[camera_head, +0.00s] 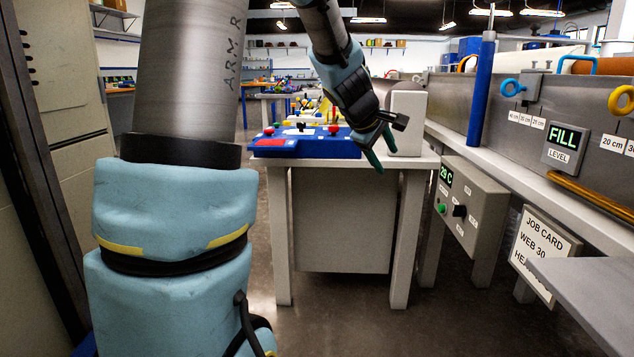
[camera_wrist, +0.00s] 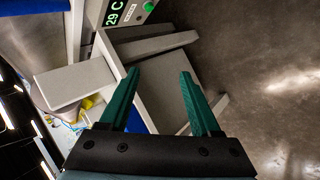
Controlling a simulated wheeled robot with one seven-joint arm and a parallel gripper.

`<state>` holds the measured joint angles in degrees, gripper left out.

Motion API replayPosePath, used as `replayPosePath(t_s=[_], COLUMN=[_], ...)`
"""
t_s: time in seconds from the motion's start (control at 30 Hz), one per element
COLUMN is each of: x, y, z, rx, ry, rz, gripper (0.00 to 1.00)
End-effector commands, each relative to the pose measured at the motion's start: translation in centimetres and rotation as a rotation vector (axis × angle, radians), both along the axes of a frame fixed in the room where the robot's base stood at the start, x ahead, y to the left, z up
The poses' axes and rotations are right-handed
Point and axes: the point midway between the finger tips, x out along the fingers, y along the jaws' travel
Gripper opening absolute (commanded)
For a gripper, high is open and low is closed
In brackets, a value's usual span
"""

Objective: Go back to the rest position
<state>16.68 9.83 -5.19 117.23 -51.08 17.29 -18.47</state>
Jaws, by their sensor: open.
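My gripper (camera_head: 374,152) hangs in front of the near edge of a white-topped table in the head view, with its green fingers pointing down. In the wrist view my gripper (camera_wrist: 160,85) shows two green fingers spread apart with nothing between them. It is open and empty. The table's pale frame and a patch of bare floor lie beyond the fingertips there. No object is in contact with the fingers as far as I can see.
A blue tray (camera_head: 300,148) with red knobs lies on the white table (camera_head: 432,160). The long resin bath (camera_head: 550,100) runs along the right, with a control box (camera_head: 466,225) reading 29 C and a job card (camera_head: 541,250). A grey plate (camera_head: 590,290) juts in at lower right. Floor shows between.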

Motion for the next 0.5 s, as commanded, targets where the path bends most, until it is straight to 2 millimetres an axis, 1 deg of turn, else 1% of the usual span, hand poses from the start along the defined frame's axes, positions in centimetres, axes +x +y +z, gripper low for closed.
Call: replayPosePath(t_s=[0.03, 0.07, 0.1, 0.17, 0.2, 0.3, 0.4, 0.5], x=[-1.6, -2.7, -4.2, -6.4, -7.9, -11.4, -14.7, -17.7], y=[2.7, 4.2, 6.2, 9.1, 10.8, 14.5, 17.6, 20.2], z=[-2.1, -3.3, -4.8, -6.9, -8.1, -10.5, -12.3, -13.7], rx=[0.096, 0.155, 0.231, 0.334, 0.395, 0.520, 0.615, 0.691], ry=[0.007, 0.011, 0.020, 0.038, 0.051, 0.087, 0.124, 0.159], rz=[-0.054, -0.094, -0.149, -0.232, -0.286, -0.410, -0.526, -0.631], gripper=[0.64, 0.64, 0.64, 0.64, 0.64, 0.64, 0.64, 0.64])
